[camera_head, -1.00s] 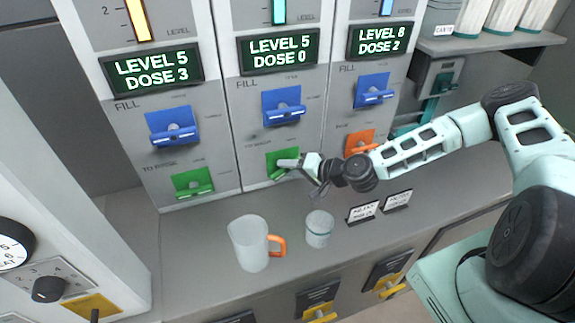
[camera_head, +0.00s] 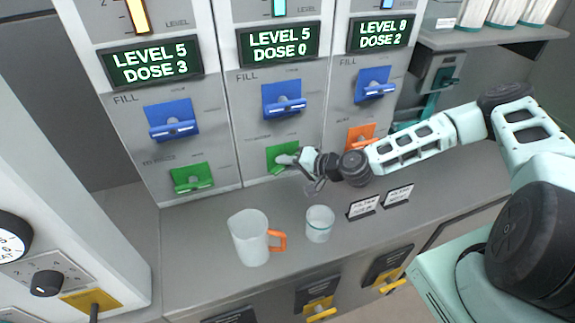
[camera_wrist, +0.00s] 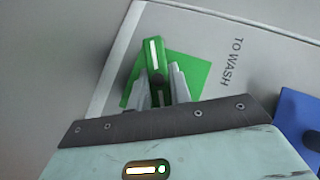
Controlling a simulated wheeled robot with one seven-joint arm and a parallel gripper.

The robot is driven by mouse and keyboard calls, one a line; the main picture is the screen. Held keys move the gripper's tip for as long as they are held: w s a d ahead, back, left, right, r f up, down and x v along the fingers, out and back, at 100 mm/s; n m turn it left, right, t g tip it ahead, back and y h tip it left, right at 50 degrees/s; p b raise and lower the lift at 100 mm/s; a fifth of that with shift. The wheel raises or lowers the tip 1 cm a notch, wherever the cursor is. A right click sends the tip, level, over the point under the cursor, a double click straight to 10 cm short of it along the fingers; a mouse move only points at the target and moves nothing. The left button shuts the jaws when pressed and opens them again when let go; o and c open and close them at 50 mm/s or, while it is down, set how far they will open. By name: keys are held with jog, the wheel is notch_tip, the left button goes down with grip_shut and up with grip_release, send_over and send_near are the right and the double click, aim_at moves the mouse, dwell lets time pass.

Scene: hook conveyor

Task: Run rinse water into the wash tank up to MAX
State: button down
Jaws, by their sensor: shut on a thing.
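My gripper (camera_head: 287,159) is at the green lever on the lower part of the middle panel. In the wrist view, my gripper (camera_wrist: 160,88) has its two fingers on either side of the green lever (camera_wrist: 153,52) and is shut on it. The lever stands tilted on a green plate (camera_wrist: 198,70) beside the printed words TO WASH. In the head view, the middle display (camera_head: 278,44) reads LEVEL 5, DOSE 0. The cyan level bar (camera_head: 279,7) above it is cut off by the frame, and no MAX mark is visible.
The left display (camera_head: 152,63) reads LEVEL 5, DOSE 3; the right display (camera_head: 381,34) reads LEVEL 8, DOSE 2. Blue fill levers sit above. A jug (camera_head: 248,240) with an orange handle and a cup (camera_head: 319,224) stand on the counter below my gripper, beside small signs (camera_head: 362,207).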

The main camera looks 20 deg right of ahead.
jog(key=f+y+b, duration=0.1)
jog(key=b, duration=0.3)
jog(key=shift+m+t, duration=0.3)
jog(key=shift+m, duration=0.1)
jog(key=m+y+b, duration=0.1)
jog(key=b, duration=0.4)
jog(key=shift+t, duration=0.3)
jog(key=m+y+b, duration=0.1)
jog(key=b, duration=0.3)
jog(key=shift+r+t, duration=0.1)
jog(key=shift+t, duration=0.2)
jog(key=shift+r+b, duration=0.1)
jog(key=shift+b, duration=0.2)
jog(key=shift+r+m+b, duration=0.15)
jog(key=shift+m+b, duration=0.15)
jog(key=c, duration=1.3)
grip_release()
jog(key=shift+d, duration=0.1)
jog(key=b+v, duration=0.1)
jog(key=v, duration=0.6)
jog(key=shift+s+d+b, duration=0.15)
jog(key=shift+b, duration=0.2)
